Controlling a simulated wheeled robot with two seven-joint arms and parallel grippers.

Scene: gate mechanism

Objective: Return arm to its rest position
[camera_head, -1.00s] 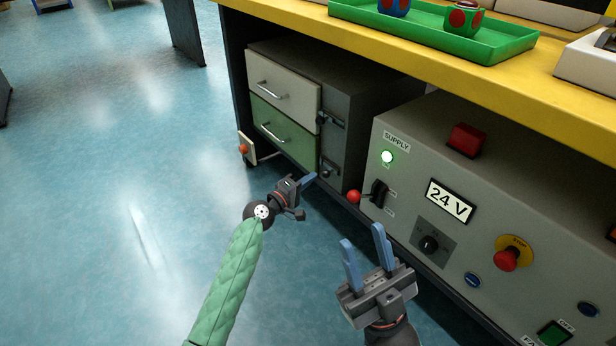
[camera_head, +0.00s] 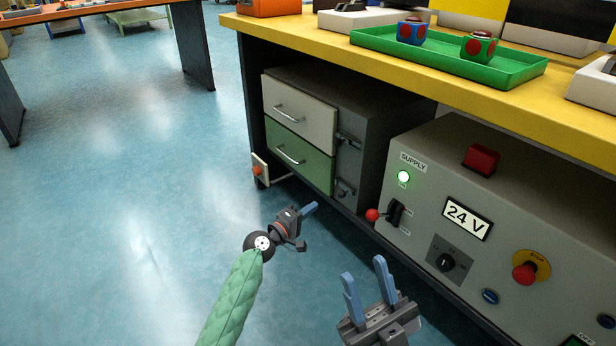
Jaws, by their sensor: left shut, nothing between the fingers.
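My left gripper (camera_head: 309,210) is at the end of the green-sleeved arm, low over the blue floor. It is shut and empty, in front of the drawer cabinet and apart from it. My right gripper (camera_head: 364,276) has two blue fingers pointing up, spread apart with nothing between them. It is in front of the grey supply panel (camera_head: 423,222).
The cabinet has a white drawer (camera_head: 300,108) and a green drawer (camera_head: 298,158), both shut. A yellow bench top (camera_head: 300,42) overhangs them. The floor (camera_head: 120,220) at left is clear.

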